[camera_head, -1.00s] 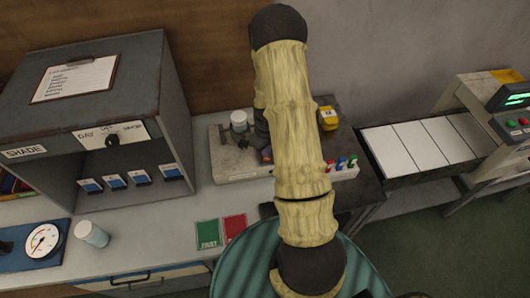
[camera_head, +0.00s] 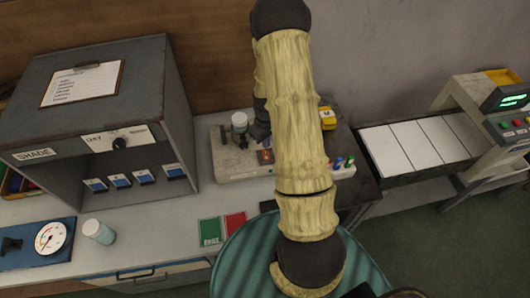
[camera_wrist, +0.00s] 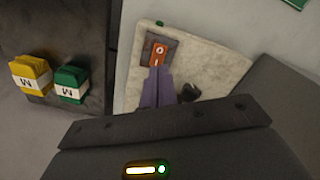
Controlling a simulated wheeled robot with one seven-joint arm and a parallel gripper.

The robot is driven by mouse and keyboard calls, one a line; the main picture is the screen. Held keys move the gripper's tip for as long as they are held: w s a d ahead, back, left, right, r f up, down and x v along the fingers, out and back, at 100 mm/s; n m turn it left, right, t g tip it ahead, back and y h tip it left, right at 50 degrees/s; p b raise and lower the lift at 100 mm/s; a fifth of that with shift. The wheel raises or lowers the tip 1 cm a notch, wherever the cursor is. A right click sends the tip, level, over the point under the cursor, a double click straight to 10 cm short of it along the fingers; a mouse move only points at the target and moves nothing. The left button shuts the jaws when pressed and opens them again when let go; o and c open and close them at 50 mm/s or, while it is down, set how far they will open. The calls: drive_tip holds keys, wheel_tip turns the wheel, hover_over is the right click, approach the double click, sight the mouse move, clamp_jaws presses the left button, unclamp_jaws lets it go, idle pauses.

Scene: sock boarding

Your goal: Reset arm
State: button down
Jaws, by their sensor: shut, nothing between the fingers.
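My arm (camera_head: 290,110) stretches up through the middle of the head view, away from the camera over the bench. In the wrist view, the purple fingers of my gripper (camera_wrist: 157,90) are shut and empty. Their tips show just below an orange rocker switch (camera_wrist: 159,53) on a pale worn base plate (camera_wrist: 205,45). I cannot tell whether they touch it. The switch also shows in the head view (camera_head: 265,156), left of the arm. The arm covers part of the base.
A grey shade cabinet (camera_head: 150,70) stands at left. A white jar (camera_head: 98,231) and a dial gauge (camera_head: 50,238) are at front left. Green (camera_head: 211,231) and red (camera_head: 235,225) cards lie on the bench. A panelled conveyor (camera_head: 400,150) is at right. Yellow (camera_wrist: 30,74) and green (camera_wrist: 70,84) bundles lie beside the base.

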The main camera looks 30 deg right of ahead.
idle(0.4)
drive_tip(key=s+a+r+m+t+b, duration=0.1)
drive_tip(key=s+a+r, duration=0.5)
drive_tip(key=r, duration=0.3)
drive_tip(key=s+a+r+m+t+b, duration=0.1)
drive_tip(key=s+a+r, duration=0.5)
drive_tip(key=r, duration=0.3)
drive_tip(key=shift+s+a+r+m+t, duration=0.3)
drive_tip(key=shift+a+r+m, duration=0.1)
drive_tip(key=shift+a, duration=0.4)
